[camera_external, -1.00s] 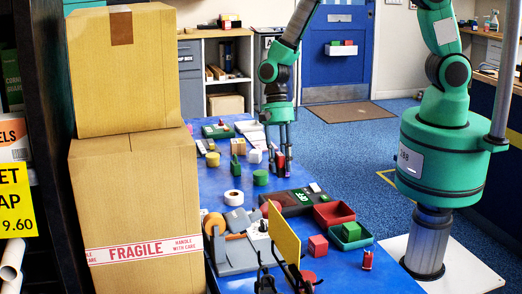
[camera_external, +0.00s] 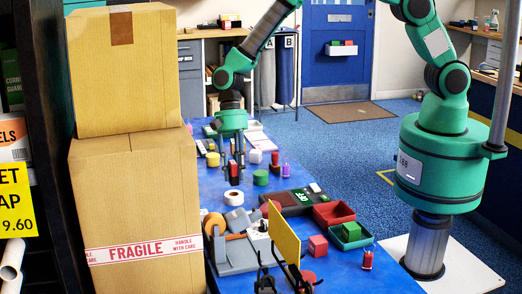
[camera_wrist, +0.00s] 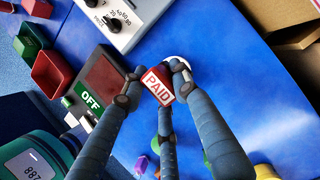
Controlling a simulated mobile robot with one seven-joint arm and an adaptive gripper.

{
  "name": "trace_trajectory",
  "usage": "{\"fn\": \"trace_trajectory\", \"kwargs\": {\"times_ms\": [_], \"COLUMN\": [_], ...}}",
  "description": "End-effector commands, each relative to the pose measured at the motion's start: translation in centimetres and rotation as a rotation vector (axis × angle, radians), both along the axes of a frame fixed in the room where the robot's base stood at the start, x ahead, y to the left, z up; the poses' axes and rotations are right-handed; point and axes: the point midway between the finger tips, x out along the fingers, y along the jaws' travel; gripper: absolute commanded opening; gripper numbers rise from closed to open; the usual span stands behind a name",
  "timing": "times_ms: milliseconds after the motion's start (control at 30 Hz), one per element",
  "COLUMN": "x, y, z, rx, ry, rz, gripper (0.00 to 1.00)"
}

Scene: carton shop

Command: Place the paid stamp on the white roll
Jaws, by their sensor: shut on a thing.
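The paid stamp (camera_wrist: 158,86) shows a red label with white "PAID" lettering in the wrist view. My gripper (camera_wrist: 152,90) is shut on it, with its fingers around it. In the external view my gripper (camera_external: 233,176) points down and the red stamp (camera_external: 233,170) is between its fingers. The white roll (camera_external: 234,198) lies flat on the blue table, just below the gripper in that picture. In the wrist view the white roll (camera_wrist: 178,62) is partly hidden behind the stamp and a finger. The stamp appears above and apart from it; the exact gap is hard to tell.
The dark "OFF" device (camera_external: 288,202), red tray (camera_external: 334,213) and green tray (camera_external: 351,236) lie right of the roll. A green cylinder (camera_external: 260,177) and a purple item (camera_external: 286,170) stand nearby. The grey machine (camera_external: 236,254) and large cartons (camera_external: 135,190) are closer to the camera.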

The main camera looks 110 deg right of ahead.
Motion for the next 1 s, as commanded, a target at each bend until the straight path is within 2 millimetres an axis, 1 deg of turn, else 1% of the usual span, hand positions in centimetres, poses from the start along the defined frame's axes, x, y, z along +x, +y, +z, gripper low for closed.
{"fn": "trace_trajectory", "kwargs": {"times_ms": [233,333,600,667,1000], "x": [0.0,0.0,-0.1,0.0,0.0], "y": [0.0,0.0,0.0,0.0,0.0], "z": [0.0,-0.3,-3.1,-3.4,-3.5], "rx": [0.0,0.0,0.001,0.001,0.0], "ry": [0.0,0.0,0.002,0.001,0.0], "rz": [0.0,0.0,0.0,-0.001,0.0], "gripper": [0.03,0.03,0.03,0.03,0.03]}}
